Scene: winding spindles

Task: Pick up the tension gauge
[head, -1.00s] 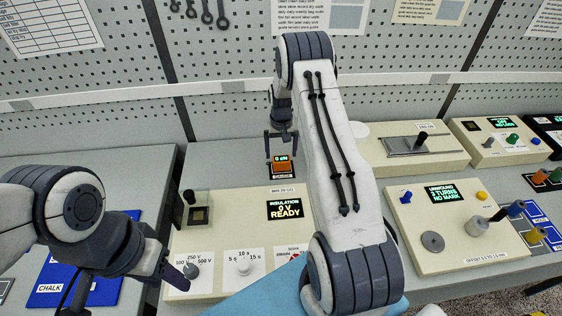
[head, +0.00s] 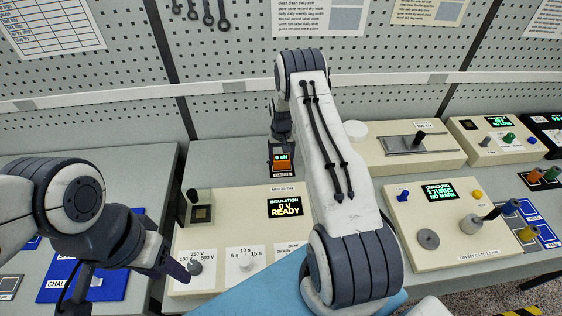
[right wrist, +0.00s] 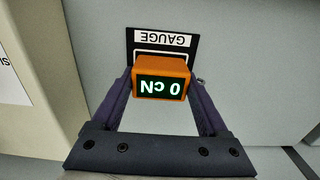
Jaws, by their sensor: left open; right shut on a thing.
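The tension gauge is a small orange box (head: 282,164) with a lit display reading 0 cN. It is at the back of the bench, by the black pad labelled GAUGE (head: 282,174). In the right wrist view the gauge (right wrist: 162,68) sits between the two fingers of my right gripper (right wrist: 162,84), which is shut on its sides. The pad (right wrist: 129,42) shows beyond it. I cannot tell whether the gauge still touches the pad. In the head view my right gripper (head: 281,152) reaches down over it. My left gripper (head: 128,286) is open and empty at the lower left.
A cream insulation tester (head: 235,215) stands in front of the gauge. A winding panel (head: 455,225) with knobs and a cream box with a slider (head: 405,148) stand to the right. A blue chalk mat (head: 110,285) lies under my left gripper. A pegboard wall (head: 230,70) closes the back.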

